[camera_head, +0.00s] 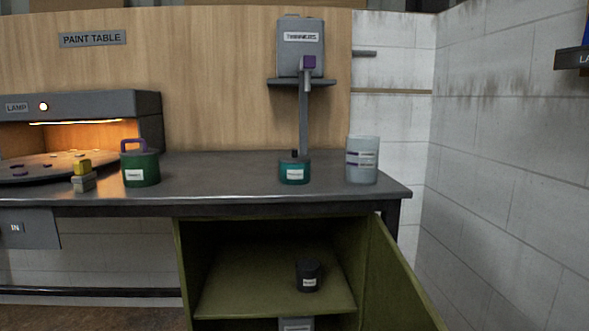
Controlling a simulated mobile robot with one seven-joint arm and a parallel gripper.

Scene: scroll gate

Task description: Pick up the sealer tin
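Three labelled tins are in view, and their labels are too small to read surely, so I cannot tell which is the sealer tin. A dark green tin (141,168) with a purple handle stands on the bench at the left. A teal tin (294,171) with a dark top stands on the bench below the thinners dispenser. A small black tin (308,276) stands on the shelf inside the open green cabinet under the bench. My gripper is not in view.
The grey bench (228,177) also bears a translucent cup (361,161) and a yellow-topped block (83,177). A thinners dispenser (300,52) hangs above. A lit lamp box (120,108) is left. The cabinet door (397,277) stands open at right.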

